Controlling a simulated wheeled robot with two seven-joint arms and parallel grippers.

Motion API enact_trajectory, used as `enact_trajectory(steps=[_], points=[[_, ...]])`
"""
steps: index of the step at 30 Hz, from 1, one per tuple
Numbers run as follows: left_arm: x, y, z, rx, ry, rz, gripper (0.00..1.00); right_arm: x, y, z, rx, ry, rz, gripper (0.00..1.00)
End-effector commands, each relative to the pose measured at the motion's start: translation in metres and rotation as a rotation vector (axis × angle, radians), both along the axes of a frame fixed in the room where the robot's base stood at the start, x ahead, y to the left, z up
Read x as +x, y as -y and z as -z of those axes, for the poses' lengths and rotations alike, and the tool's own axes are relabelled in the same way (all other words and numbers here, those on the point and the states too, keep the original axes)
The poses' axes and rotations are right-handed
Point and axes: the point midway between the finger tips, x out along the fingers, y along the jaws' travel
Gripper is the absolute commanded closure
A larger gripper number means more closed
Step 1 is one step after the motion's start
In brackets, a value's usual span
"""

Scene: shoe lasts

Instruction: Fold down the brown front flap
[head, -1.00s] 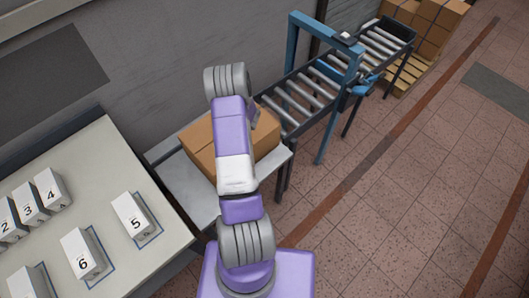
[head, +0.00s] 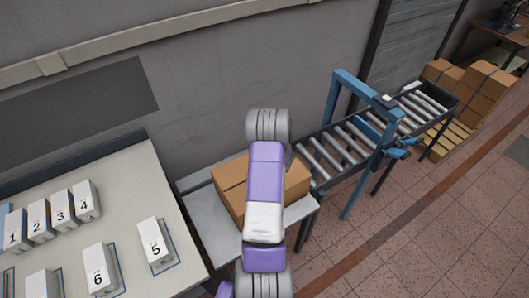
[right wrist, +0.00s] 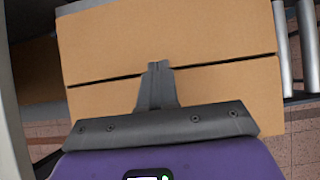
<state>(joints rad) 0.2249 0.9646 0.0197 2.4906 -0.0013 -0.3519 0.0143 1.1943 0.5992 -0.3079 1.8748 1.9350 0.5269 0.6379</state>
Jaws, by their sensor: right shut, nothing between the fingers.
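The brown cardboard box (head: 229,181) sits on a grey metal table in the head view, its middle covered by my right arm. In the right wrist view two brown panels fill the middle, an upper one (right wrist: 165,38) and a lower one (right wrist: 225,92), with a thin dark slanting gap between them. Which panel is the front flap, I cannot tell. My right gripper (right wrist: 159,66) is shut and empty, its tips over the gap; whether they touch the cardboard is unclear. My arm hides this gripper in the head view. My left gripper is out of view.
The grey metal table (head: 205,225) holds the box beside a roller conveyor (head: 335,150) with a blue frame (head: 362,150). A pale table (head: 125,200) with numbered white blocks stands at left. More boxes (head: 478,85) sit on a pallet at far right.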

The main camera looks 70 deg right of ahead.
Motion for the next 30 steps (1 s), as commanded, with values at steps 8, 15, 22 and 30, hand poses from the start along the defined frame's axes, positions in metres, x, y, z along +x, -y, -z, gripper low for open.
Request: enact_trajectory(steps=[8,15,22,30], points=[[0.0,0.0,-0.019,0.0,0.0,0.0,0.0,0.003,0.0,-0.069,-0.006,0.003,-0.005,1.0],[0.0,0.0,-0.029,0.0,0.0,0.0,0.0,0.003,0.0,-0.108,-0.004,0.0,-0.005,1.0],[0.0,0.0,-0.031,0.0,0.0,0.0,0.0,0.003,0.0,-0.119,-0.001,0.0,-0.004,1.0],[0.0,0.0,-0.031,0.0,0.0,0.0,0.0,0.002,0.0,-0.118,-0.001,-0.001,-0.003,1.0]])
